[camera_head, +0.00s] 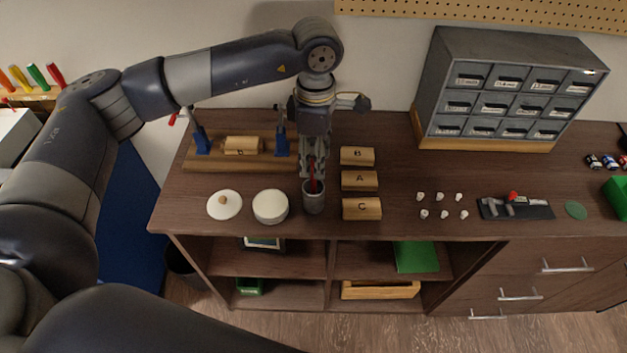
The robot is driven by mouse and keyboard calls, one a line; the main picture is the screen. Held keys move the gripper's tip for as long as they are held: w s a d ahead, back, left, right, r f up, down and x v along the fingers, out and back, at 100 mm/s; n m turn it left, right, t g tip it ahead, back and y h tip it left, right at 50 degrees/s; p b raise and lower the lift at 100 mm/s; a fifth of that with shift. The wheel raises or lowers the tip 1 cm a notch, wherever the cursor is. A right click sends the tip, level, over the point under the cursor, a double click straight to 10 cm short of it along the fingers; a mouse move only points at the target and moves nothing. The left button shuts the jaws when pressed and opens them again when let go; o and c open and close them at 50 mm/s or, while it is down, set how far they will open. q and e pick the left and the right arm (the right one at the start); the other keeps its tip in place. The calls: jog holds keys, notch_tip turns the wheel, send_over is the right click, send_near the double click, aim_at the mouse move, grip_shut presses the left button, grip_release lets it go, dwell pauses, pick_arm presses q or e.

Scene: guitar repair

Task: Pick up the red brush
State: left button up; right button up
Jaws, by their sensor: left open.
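The red brush (314,183) stands in a small grey cup (314,203) near the front of the brown workbench (380,220). Only its thin red upper part shows; the rest is inside the cup. My left gripper (314,172) points down over the cup, with its fingers at the brush's top. The fingers are open, and the brush appears between or just in front of them; I cannot tell which. My right gripper is not in view.
Wooden blocks marked B (357,156), A (360,180) and C (362,208) stand close right of the cup. A white round jar (270,206) and a lid (225,205) lie left. A grey drawer cabinet (508,90) stands at the back right.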

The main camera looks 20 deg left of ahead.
aim_at(314, 183)
pick_arm(q)
jog(key=f, duration=0.1)
jog(key=f+p, duration=0.2)
jog(key=f, duration=0.1)
jog(key=shift+a+f, duration=0.1)
jog(key=shift+a, duration=0.15)
jog(key=shift+f, duration=0.4)
grip_shut()
